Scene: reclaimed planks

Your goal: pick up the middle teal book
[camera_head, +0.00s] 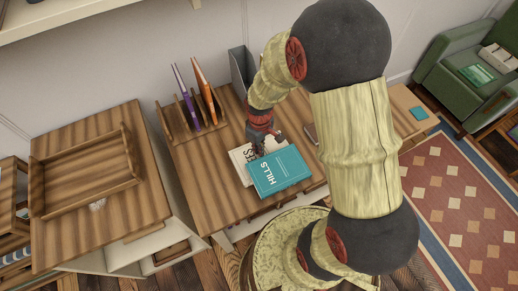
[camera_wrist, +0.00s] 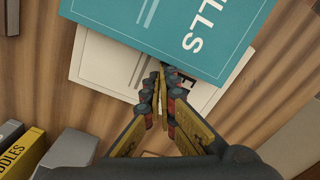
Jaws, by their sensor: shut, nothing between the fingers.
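A teal book (camera_head: 281,171) with "HILLS" in white on its cover lies flat on the wooden desk. It rests partly on a cream book (camera_head: 240,158). The teal book also fills the top of the wrist view (camera_wrist: 185,22), with the cream book (camera_wrist: 95,62) under it. My gripper (camera_head: 262,148) is shut and empty at the books' back edge. In the wrist view its fingertips (camera_wrist: 160,75) are together over the cream book, close to the teal book's edge. I cannot tell whether they touch. Two other teal items show: one on the green armchair (camera_head: 478,74) and a small one (camera_head: 419,113) at the right.
A wooden rack (camera_head: 185,117) with purple and orange books stands behind left. A grey holder (camera_head: 239,70) stands at the back. A dark item (camera_head: 310,133) lies right of the books. A wooden tray (camera_head: 85,205) sits on the left cabinet. The desk's front left is clear.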

